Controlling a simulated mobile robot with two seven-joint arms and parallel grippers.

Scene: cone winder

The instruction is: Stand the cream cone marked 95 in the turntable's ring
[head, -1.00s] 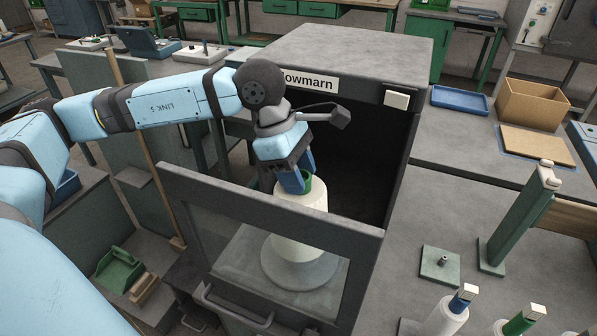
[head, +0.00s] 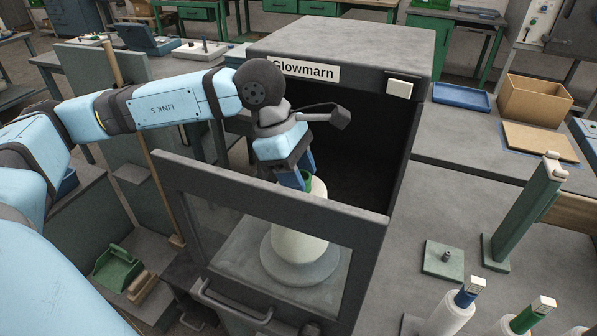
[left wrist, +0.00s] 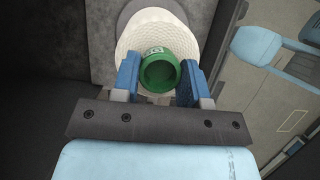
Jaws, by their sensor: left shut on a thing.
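The cream cone (head: 297,243) is upright in the open winder, over the round grey turntable (head: 325,266). My left gripper (head: 307,172) is shut on the tube from above, with a blue finger on each side. The cone hides the turntable's ring, so I cannot tell whether its foot is seated in the ring. My right gripper is not in view.
The winder's windowed door (head: 270,200) stands in front of the cone. The dark cabinet (head: 340,50) rises behind it. At right, a green post (head: 523,215), a small peg plate (head: 443,258) and more cones (head: 447,316) stand on the bench. A cardboard box (head: 535,102) sits farther back.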

